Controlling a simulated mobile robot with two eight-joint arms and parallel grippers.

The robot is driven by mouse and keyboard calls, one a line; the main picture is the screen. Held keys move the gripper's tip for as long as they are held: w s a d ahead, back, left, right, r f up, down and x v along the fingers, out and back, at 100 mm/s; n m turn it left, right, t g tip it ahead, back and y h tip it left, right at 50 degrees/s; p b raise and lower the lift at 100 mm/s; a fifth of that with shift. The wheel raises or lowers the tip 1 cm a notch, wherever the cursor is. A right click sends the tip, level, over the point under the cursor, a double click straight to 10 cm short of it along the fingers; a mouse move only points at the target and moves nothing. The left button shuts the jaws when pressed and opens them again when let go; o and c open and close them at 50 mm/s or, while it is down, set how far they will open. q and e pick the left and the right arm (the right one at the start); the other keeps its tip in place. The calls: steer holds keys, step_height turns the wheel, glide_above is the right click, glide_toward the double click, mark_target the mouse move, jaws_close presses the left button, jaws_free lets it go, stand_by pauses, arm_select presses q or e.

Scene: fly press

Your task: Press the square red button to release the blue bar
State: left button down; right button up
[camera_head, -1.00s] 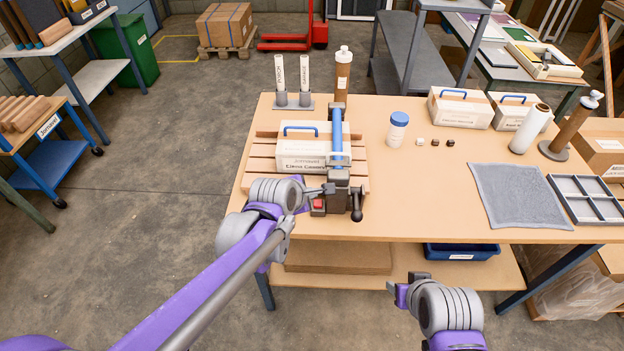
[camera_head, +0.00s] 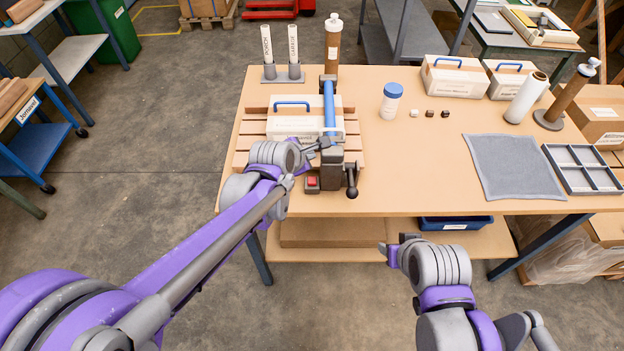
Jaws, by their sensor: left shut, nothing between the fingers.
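The square red button (camera_head: 311,182) sits on a small dark box at the front foot of the press, at the near edge of the table. The blue bar (camera_head: 329,106) runs from the back of the press to its dark front block (camera_head: 331,168), over a white case. My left gripper (camera_head: 322,146) is shut and empty, just above and behind the button, beside the front block; I cannot tell whether it touches the block. My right gripper (camera_head: 386,250) is low in front of the table, well away from the press; its fingers are too small to judge.
The white case with a blue handle (camera_head: 290,122) lies on wooden slats (camera_head: 254,140) under the bar. A black ball-ended lever (camera_head: 351,180) stands right of the button. A blue-capped jar (camera_head: 391,100) and a grey cloth (camera_head: 512,167) are farther right. The table middle is clear.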

mark_target(309, 182)
arm_select(q)
steer(key=f+b, duration=0.3)
steer(key=f, duration=0.4)
steer(key=shift+s+f, duration=0.15)
steer(key=shift+s, duration=0.05)
steer(key=shift+f+b, duration=0.25)
steer(key=shift+b, duration=0.1)
arm_select(e)
steer(key=s+f, duration=0.3)
steer(key=f, duration=0.2)
steer(key=shift+f+g, duration=0.3)
steer(key=shift+f, duration=0.1)
arm_select(q)
steer(key=shift+w, duration=0.15)
stand_by(0.4)
steer(key=shift+f+b, duration=0.3)
steer(key=shift+f, duration=0.1)
arm_select(e)
steer(key=shift+s+f, duration=0.2)
steer(key=shift+f, duration=0.25)
